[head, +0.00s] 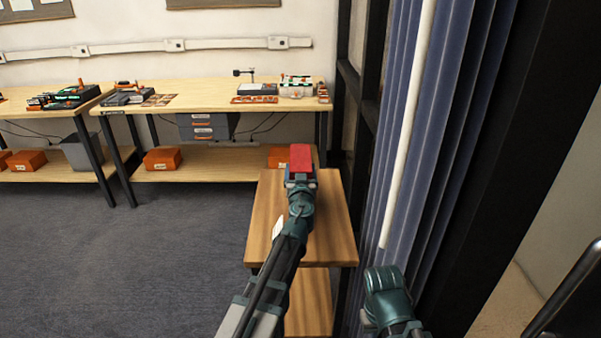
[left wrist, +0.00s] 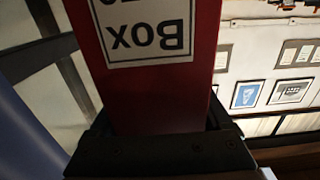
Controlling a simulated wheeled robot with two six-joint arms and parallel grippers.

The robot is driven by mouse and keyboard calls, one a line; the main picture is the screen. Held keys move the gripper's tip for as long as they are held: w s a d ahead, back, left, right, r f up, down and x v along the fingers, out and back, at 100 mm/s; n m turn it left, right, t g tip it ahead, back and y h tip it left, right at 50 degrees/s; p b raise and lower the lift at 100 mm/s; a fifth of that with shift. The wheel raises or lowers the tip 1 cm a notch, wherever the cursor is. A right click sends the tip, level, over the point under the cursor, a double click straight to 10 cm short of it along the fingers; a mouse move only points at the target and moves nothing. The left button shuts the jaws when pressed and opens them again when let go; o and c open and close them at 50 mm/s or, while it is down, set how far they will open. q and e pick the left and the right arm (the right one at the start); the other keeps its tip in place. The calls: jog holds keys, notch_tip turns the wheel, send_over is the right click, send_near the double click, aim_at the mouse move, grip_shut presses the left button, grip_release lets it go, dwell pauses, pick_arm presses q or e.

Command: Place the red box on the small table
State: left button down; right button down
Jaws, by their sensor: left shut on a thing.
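The red box (head: 300,157) is at the tip of my left arm in the head view, over the far part of the small wooden table (head: 333,222). My left gripper (head: 300,178) is shut on it. In the left wrist view the red box (left wrist: 150,95) fills the middle, with a white label reading "Box" upside down, and sits between the fingers. I cannot tell whether the box touches the tabletop. My right arm (head: 388,295) shows at the lower right; its fingertips are not clearly visible.
A blue curtain (head: 430,130) and dark frame stand close on the right of the small table. Long workbenches (head: 205,97) with tools stand behind, with orange boxes (head: 162,159) on the lower shelf. A white paper (head: 278,228) lies on the small table. Carpet at left is clear.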

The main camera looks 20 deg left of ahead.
pick_arm(q)
jog(key=shift+f, duration=0.2)
grip_release()
jog(key=shift+r, duration=0.1)
jog(key=shift+r, duration=0.25)
jog(key=v, duration=1.2)
jog(key=shift+f, duration=0.1)
